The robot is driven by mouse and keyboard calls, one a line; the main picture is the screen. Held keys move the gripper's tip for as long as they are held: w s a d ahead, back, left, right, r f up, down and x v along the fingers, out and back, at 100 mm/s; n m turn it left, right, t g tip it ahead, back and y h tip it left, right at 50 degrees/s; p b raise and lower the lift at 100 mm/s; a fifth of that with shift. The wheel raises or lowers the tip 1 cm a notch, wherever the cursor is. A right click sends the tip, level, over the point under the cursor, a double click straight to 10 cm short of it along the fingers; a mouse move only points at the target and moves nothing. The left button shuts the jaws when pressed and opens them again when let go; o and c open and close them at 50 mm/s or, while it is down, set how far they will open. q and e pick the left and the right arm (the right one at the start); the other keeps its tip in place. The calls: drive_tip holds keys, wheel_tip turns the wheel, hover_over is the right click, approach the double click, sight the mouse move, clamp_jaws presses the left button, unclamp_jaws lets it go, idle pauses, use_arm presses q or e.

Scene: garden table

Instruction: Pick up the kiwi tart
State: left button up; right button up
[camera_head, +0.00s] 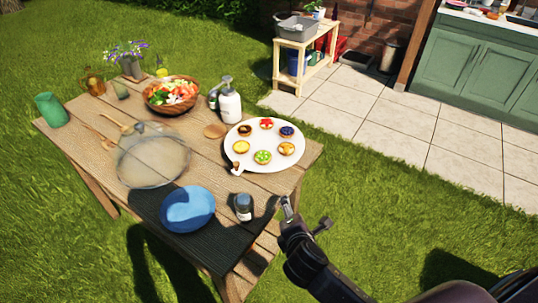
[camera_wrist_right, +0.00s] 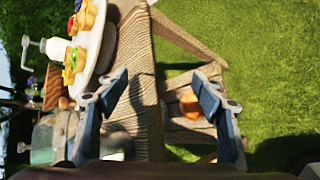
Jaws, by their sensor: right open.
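The kiwi tart (camera_head: 263,157), with a green top, sits at the front of a round white plate (camera_head: 285,170) on the wooden table. It also appears as a green-topped tart in the right wrist view (camera_wrist_right: 70,74), at the left. My right gripper (camera_head: 304,213) is open and empty, off the table's front right edge, in front of and to the right of the plate. Its two spread fingers show in the right wrist view (camera_wrist_right: 160,82), with the table edge between them. My left gripper is not in view.
Several other tarts ring the plate, including a yellow one (camera_head: 241,147) beside the kiwi tart. A dark jar (camera_head: 243,207) and a blue bowl (camera_head: 188,209) stand near the front edge. A white pump bottle (camera_head: 229,103) stands behind the plate. Grass lies right of the table.

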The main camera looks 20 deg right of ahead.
drive_tip(key=w+a+r+n+t, duration=0.1)
drive_tip(key=w+r+n+t, duration=0.25)
drive_tip(key=w+n, duration=0.3)
drive_tip(key=n+t+y, duration=0.1)
drive_tip(key=n+t, duration=0.1)
drive_tip(key=n, duration=0.6)
approach(264, 160)
drive_tip(key=shift+g+x, duration=0.25)
drive_tip(key=shift+x, duration=0.8)
drive_tip(key=shift+w+d, duration=0.2)
drive_tip(key=shift+w, duration=0.35)
drive_tip(key=shift+x, duration=3.4)
drive_tip(key=shift+a+f, duration=0.1)
drive_tip(key=shift+a, duration=0.05)
drive_tip(key=c, duration=1.2)
